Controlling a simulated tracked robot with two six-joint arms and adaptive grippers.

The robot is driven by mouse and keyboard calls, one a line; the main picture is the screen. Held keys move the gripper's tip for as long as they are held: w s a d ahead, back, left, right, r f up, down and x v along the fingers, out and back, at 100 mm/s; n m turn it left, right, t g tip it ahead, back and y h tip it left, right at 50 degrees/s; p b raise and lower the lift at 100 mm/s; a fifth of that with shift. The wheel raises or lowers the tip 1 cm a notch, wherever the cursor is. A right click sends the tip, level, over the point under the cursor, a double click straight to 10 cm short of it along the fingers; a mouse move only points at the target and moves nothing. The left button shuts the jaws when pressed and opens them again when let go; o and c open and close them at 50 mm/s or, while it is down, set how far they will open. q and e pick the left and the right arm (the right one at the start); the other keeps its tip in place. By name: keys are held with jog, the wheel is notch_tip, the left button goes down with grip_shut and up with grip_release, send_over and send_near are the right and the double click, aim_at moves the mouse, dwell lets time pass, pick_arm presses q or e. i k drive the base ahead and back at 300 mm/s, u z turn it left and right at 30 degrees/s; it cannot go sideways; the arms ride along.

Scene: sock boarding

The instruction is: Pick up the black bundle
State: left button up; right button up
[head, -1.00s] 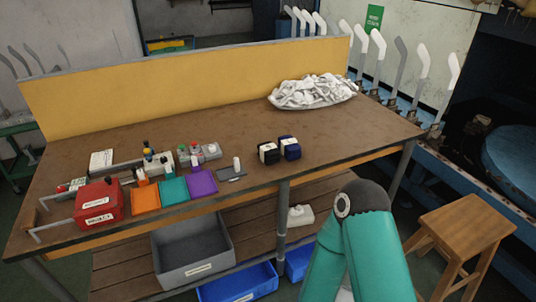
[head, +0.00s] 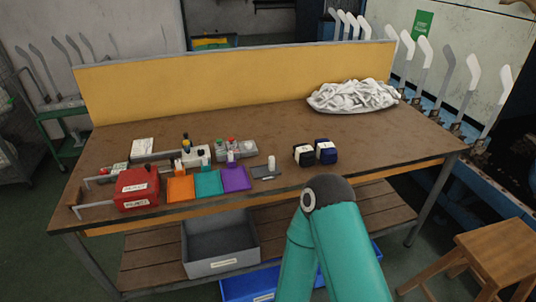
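The black bundle (head: 303,155) sits on the brown workbench (head: 280,135), right of the middle, with a pale band or label around it. A dark blue bundle (head: 326,152) with a similar label stands right beside it, on its right. One of my teal arms comes up from the bottom of the head view, its dark rounded joint in front of the bench edge and below the bundles. Neither of my grippers shows in the head view. Nothing is seen touching the bundles.
A pile of white socks (head: 352,96) lies at the back right of the bench before the yellow board (head: 240,80). Orange, teal and purple trays (head: 235,180) and a red box (head: 137,188) line the front left. A wooden stool (head: 490,255) stands at the lower right.

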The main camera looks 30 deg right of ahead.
aim_at(304, 153)
jog(key=z, duration=0.45)
jog(key=i, duration=0.15)
jog(key=u, duration=1.95)
jog(key=k, duration=0.45)
jog(key=z, duration=0.85)
jog(key=k, duration=0.8)
jog(key=z, duration=1.1)
jog(key=i, duration=1.4)
jog(key=u, duration=0.35)
